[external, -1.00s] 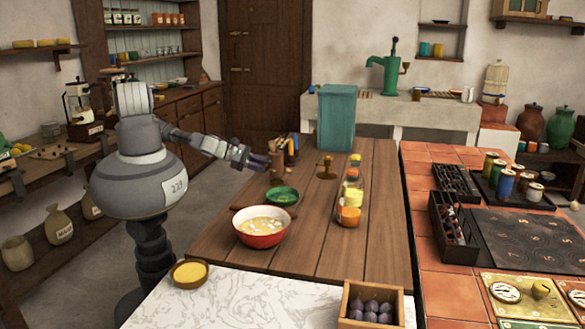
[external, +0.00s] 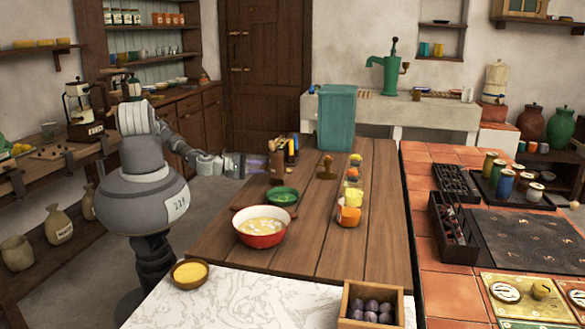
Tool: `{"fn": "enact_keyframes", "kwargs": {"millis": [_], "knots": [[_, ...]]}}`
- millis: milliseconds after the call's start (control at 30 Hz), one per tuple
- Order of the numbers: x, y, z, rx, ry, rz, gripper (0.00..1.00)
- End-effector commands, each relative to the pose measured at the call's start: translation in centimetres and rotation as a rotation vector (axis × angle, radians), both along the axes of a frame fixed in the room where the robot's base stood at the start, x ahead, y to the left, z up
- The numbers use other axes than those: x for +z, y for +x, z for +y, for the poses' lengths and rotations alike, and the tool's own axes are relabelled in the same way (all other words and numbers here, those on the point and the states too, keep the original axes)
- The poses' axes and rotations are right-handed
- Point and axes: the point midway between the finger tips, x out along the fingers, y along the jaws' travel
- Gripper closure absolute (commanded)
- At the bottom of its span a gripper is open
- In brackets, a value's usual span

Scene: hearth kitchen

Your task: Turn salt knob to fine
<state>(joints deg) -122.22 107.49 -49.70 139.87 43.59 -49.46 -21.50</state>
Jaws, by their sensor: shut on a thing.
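My gripper (external: 249,165) is at the left edge of the wooden table, level with a small brown wooden cylinder (external: 277,167), which looks like a mill. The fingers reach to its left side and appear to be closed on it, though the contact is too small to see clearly. The cylinder stands upright in front of the utensil holder. No salt label, knob mark or fine setting can be read at this size.
A green bowl (external: 282,196) and a red bowl (external: 261,226) stand close in front. Behind are a utensil holder (external: 291,152) and a teal bin (external: 336,118). A brown stamp-like object (external: 326,168) and bottles (external: 352,188) stand right. The table's front right is clear.

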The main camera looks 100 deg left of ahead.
Motion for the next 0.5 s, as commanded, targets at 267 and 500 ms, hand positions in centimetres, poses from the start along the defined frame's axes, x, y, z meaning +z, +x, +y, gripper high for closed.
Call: {"fn": "enact_keyframes", "kwargs": {"millis": [267, 500], "knots": [[-0.37, 0.01, -0.09, -0.003, 0.155, 0.002, 1.00], [-0.31, 0.02, -0.08, -0.002, 0.219, 0.001, 1.00]]}}
